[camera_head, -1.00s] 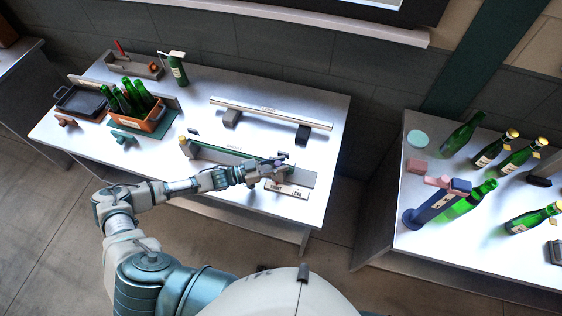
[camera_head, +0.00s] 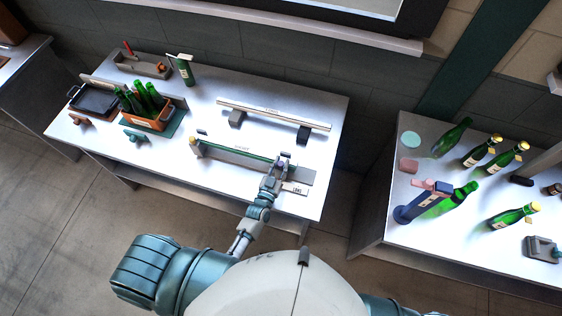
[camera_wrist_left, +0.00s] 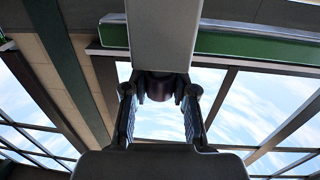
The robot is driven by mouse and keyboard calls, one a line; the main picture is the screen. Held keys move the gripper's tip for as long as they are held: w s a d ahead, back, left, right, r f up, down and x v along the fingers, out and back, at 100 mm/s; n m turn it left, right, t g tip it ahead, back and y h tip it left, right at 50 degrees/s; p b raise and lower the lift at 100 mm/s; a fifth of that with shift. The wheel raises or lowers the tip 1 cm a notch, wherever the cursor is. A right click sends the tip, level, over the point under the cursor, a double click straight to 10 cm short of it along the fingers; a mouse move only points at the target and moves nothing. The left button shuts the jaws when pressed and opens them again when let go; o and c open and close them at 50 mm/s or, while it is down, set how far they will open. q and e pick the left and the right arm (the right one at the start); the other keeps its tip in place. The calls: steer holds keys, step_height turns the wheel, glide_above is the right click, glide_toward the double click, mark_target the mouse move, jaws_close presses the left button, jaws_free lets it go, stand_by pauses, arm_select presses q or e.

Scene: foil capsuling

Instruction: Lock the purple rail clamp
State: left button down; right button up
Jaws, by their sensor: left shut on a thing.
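The purple rail clamp (camera_head: 281,164) sits near the right end of a long grey rail with a green strip (camera_head: 235,152) on the middle table. My left gripper (camera_head: 275,175) is at the clamp, reaching from the near side, and partly covers it. In the left wrist view a dark purple round knob (camera_wrist_left: 159,86) sits between the two fingers of the left gripper (camera_wrist_left: 160,105), under a pale grey block (camera_wrist_left: 163,35). The gripper is shut on this knob. The green strip (camera_wrist_left: 255,48) shows behind. The clamp's lock position cannot be told. My right gripper is out of view.
A label plate (camera_head: 295,188) lies just right of my gripper. A raised pale bar (camera_head: 272,115) stands behind the rail. An orange crate of green bottles (camera_head: 150,120) stands left. The right table (camera_head: 410,245) holds several bottles and a blue stand (camera_head: 420,203).

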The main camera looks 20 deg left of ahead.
arm_select(q)
steer(key=shift+s+a+f+n+y, duration=0.1)
steer(key=shift+f+n+y, duration=0.05)
steer(key=shift+n+y, duration=1.7)
steer(key=shift+m+y, duration=0.35)
steer(key=c, duration=0.9)
jaws_free()
steer(key=shift+s+r, duration=0.1)
steer(key=shift+r, duration=0.1)
steer(key=s+d, duration=0.1)
steer(key=s, duration=1.1)
steer(key=shift+d, duration=0.4)
